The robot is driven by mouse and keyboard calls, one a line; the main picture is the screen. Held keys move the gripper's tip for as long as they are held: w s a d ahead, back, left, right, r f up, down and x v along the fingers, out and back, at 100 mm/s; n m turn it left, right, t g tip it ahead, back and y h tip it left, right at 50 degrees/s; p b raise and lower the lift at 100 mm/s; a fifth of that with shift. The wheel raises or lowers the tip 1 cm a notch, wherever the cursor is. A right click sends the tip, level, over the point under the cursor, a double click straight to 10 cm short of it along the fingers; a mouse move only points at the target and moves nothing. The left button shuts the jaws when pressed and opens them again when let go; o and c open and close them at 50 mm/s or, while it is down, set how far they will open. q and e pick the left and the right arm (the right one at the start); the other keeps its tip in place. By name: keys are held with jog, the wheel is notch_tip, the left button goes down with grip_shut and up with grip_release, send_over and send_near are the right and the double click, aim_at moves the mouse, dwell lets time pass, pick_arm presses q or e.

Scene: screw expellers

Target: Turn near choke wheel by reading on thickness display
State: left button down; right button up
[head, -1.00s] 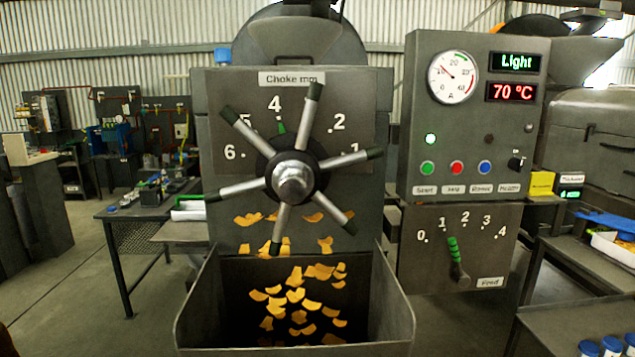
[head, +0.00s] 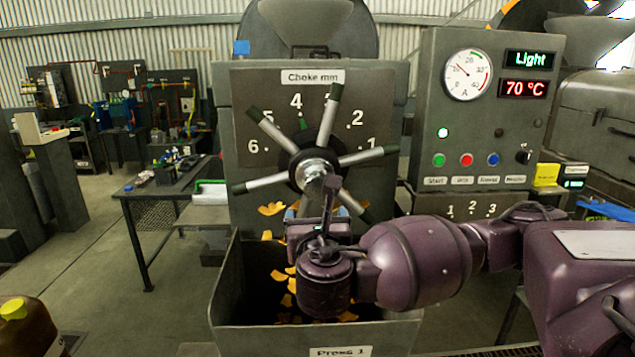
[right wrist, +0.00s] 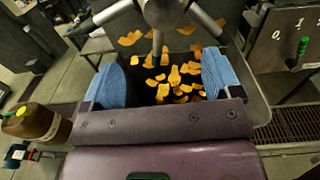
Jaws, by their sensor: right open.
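The choke wheel (head: 316,166) has a silver hub and several spokes with dark green tips. It stands upright before the panel marked "Choke mm" (head: 312,77). A green pointer (head: 303,124) is by the 4. My right gripper (head: 318,213) is in front of the wheel's lower part, partly hidden by my wrist. In the right wrist view its blue pads are wide apart and empty, with a downward spoke (right wrist: 157,43) ahead between them. I see no contact. The thickness display (head: 574,184) at the right glows green, too small to read. My left gripper is out of view.
Below the wheel is an open metal chute (head: 240,285) holding orange flakes (right wrist: 175,78). A control box (head: 487,130) with gauge, "Light" and "70 °C" displays stands to the right. A brown jug (right wrist: 38,123) is at lower left. A workbench (head: 165,186) stands left.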

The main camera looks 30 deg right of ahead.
aim_at(316, 191)
jog(key=shift+h, duration=0.3)
jog(key=x, duration=0.3)
jog(key=r+x, duration=0.1)
jog(key=x, duration=0.2)
jog(key=p+x, duration=0.1)
jog(key=x, duration=0.2)
jog(key=shift+d+r, duration=0.2)
jog(key=shift+d, duration=0.05)
jog(key=shift+x, duration=0.85)
jog(key=shift+f, duration=0.1)
jog(key=c, duration=1.3)
jog(key=shift+w, duration=0.1)
